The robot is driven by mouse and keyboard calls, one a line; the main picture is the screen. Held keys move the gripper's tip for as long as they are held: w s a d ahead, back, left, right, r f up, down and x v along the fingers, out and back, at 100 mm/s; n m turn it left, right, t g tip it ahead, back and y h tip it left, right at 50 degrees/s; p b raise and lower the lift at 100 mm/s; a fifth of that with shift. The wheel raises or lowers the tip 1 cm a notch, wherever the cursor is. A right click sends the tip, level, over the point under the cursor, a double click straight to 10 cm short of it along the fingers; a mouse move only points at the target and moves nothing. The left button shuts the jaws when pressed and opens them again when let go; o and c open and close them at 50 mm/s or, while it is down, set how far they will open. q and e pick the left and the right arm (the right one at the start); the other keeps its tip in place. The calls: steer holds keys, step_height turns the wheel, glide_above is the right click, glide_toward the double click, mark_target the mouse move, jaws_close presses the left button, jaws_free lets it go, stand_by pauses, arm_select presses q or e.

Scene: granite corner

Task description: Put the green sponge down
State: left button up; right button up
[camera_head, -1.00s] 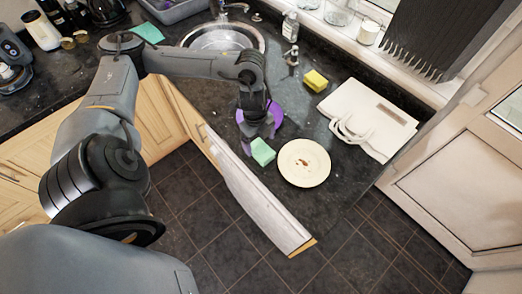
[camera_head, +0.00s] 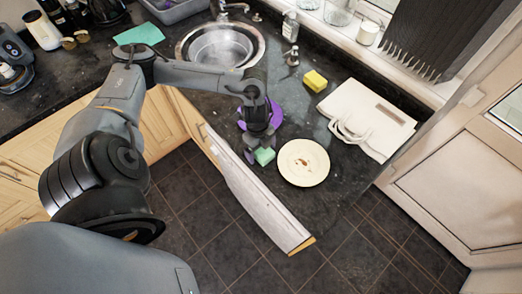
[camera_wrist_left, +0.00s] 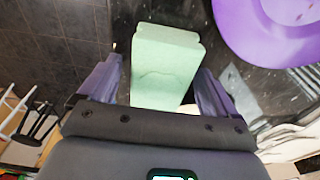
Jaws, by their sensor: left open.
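The green sponge (camera_head: 265,157) sits on the dark counter, close to the counter's front edge and just left of the white plate. My left gripper (camera_head: 262,148) is over it in the head view and hides part of it. In the left wrist view, the pale green sponge (camera_wrist_left: 165,62) lies between the two purple-grey fingers of the open left gripper (camera_wrist_left: 158,80). Gaps show between the sponge and the fingers. My right gripper is not in view.
The white plate (camera_head: 303,171) with a brown stain is just right of the sponge. A purple dish (camera_head: 275,112) is behind the gripper. A yellow sponge (camera_head: 315,81), a white bag-like item (camera_head: 375,120) and the sink (camera_head: 221,45) are farther back. The floor drops off in front.

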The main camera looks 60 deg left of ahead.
arm_select(q)
steer(key=shift+f, duration=0.1)
steer(key=c, duration=0.9)
steer(key=shift+c, duration=1.1)
